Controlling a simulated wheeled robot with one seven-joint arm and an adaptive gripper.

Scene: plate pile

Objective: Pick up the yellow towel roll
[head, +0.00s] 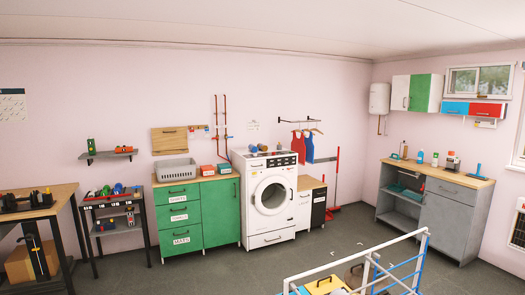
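No yellow towel roll can be made out with certainty. On top of the white washing machine (270,217) lie a few small rolled items; one looks yellowish-tan (263,148), and a blue one (253,149) lies beside it. They are too small to identify. A yellow object with dark parts (325,285) shows at the bottom edge, inside a railed frame, and is cut off there. My gripper is not in view.
The white and blue railed frame (368,262) stands in the foreground. Green drawers (180,218) and a workbench (50,197) line the left. A grey counter (445,205) stands at right. Grey floor (220,270) between is mostly clear.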

